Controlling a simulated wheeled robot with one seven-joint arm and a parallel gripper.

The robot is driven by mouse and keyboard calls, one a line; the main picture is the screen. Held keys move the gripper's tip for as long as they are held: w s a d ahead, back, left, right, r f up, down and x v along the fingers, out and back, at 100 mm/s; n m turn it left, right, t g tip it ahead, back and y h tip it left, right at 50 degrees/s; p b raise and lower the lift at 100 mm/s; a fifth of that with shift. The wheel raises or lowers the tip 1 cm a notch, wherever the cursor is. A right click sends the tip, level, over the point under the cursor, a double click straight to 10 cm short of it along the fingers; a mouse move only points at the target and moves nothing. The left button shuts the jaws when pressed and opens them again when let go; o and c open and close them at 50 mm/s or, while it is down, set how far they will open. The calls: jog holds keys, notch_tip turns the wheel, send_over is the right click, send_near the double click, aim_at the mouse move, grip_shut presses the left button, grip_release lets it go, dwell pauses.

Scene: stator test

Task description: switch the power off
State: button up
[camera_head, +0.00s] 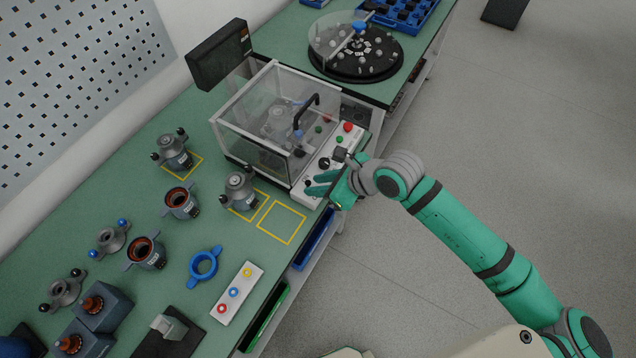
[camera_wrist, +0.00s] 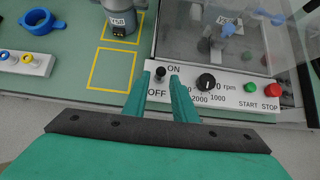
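The white control panel (camera_head: 311,199) runs along the front of the clear-walled test box, and it fills the middle of the wrist view (camera_wrist: 228,99). Its black power switch (camera_wrist: 160,73) stands between the printed words ON and OFF, with its tip nearer ON. I cannot tell the lever's exact tilt. My gripper (camera_wrist: 160,86) has its two teal fingers apart, one on each side of the switch, and nothing is gripped. In the head view my gripper (camera_head: 313,186) is over the near end of the panel.
A black speed knob (camera_wrist: 207,82), a green START button (camera_wrist: 250,88) and a red STOP button (camera_wrist: 273,90) sit right of the switch. The clear test box (camera_head: 255,105) stands behind the panel. An empty yellow square (camera_head: 282,222) is on the table nearby.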

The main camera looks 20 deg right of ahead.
jog(key=v, duration=0.6)
dwell(0.5)
dwell(0.5)
